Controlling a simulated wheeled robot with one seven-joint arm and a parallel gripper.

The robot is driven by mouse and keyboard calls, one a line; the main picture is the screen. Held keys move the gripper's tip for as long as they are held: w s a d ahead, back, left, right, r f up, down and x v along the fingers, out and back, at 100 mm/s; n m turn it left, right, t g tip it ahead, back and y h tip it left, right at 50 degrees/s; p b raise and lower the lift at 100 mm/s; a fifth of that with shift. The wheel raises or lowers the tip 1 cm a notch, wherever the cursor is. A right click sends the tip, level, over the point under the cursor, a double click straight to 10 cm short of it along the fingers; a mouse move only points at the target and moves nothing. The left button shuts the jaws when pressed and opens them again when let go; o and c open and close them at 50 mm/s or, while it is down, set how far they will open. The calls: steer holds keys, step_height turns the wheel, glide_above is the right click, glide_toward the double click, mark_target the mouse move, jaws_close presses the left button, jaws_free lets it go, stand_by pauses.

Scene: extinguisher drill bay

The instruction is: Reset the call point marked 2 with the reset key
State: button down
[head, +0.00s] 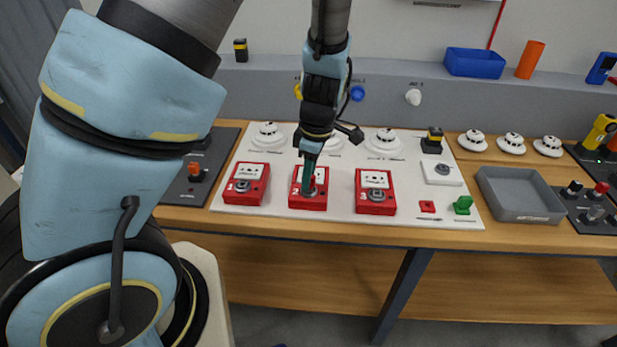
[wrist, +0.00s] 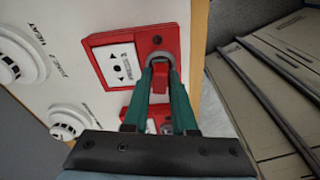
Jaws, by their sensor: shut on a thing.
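The call point marked 2 (head: 296,201) is the middle of three red boxes on the white board in the head view. My gripper (head: 310,187) points down over its lower part. In the wrist view, my gripper (wrist: 160,80) has its two green fingers shut on a red key (wrist: 160,76). The key's tip is at the round grey lock on the call point (wrist: 115,38), beside its white panel. The fingers hide part of the lock, so I cannot tell how deep the key sits or how it is turned.
Call point 1 (head: 256,171) stands to the left and call point 3 (head: 376,207) to the right. White detectors (head: 267,135) line the board's back. A small red block (head: 427,206) and a green piece (head: 463,204) are at the right front. A grey tray (head: 521,216) lies farther right.

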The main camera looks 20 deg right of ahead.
steer(key=shift+r, duration=0.6)
steer(key=shift+r, duration=0.35)
steer(key=shift+r, duration=0.4)
steer(key=shift+r, duration=0.35)
steer(key=shift+r, duration=0.35)
steer(key=shift+r, duration=0.15)
